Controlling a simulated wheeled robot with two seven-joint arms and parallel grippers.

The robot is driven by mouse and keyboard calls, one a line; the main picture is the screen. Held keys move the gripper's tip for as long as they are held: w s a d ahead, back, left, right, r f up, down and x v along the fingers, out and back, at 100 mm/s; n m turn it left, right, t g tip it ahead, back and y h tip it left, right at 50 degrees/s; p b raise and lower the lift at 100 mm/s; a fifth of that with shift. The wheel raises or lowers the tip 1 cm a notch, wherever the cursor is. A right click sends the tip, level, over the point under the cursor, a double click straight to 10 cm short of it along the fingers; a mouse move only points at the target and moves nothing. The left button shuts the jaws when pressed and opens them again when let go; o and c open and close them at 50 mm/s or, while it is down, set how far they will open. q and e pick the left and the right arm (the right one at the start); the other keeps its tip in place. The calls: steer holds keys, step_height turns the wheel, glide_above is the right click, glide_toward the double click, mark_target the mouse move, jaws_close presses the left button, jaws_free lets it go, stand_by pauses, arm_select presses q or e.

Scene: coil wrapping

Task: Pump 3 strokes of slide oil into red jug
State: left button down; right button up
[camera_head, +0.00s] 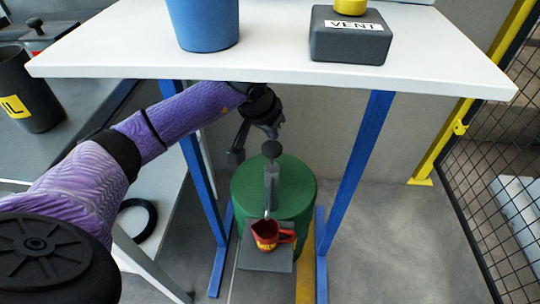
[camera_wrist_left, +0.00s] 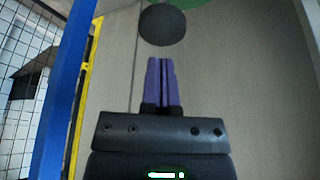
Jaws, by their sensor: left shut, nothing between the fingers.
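A green drum (camera_head: 245,190) stands on the floor under the white table. A grey pump (camera_head: 271,185) rises from it, topped by a round black knob (camera_head: 271,148). The red jug (camera_head: 263,229), with a yellow label and its handle to the right, stands on a grey plate (camera_head: 265,261) below the pump's spout. My left gripper (camera_head: 273,130) is shut and empty beneath the tabletop, just above the knob in the head view. In the left wrist view the knob (camera_wrist_left: 162,25) is beyond the shut purple fingers (camera_wrist_left: 161,60), apparently apart from them. The jug's contents are unclear. My right gripper is not in view.
The white table (camera_head: 270,72) overhangs my left arm, with blue legs (camera_head: 360,165) on both sides of the drum. A blue container (camera_head: 204,22) and a grey VENT block (camera_head: 349,42) stand on it. A mesh fence (camera_head: 500,190) is at right.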

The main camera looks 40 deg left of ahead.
mark_target(269, 148)
arm_select(q)
steer(key=shift+f, duration=0.15)
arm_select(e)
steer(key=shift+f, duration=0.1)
arm_select(q)
steer(key=shift+f+b, duration=2.2)
steer(key=shift+f, duration=0.7)
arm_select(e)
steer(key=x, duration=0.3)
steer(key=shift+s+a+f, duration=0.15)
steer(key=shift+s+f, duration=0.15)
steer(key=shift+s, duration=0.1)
arm_select(q)
steer(key=shift+r, duration=0.15)
steer(key=shift+r+p, duration=2)
steer(key=shift+r, duration=0.95)
steer(key=shift+f, duration=0.1)
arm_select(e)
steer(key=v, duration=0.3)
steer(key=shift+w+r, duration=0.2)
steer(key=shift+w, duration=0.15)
arm_select(q)
steer(key=shift+f, duration=0.1)
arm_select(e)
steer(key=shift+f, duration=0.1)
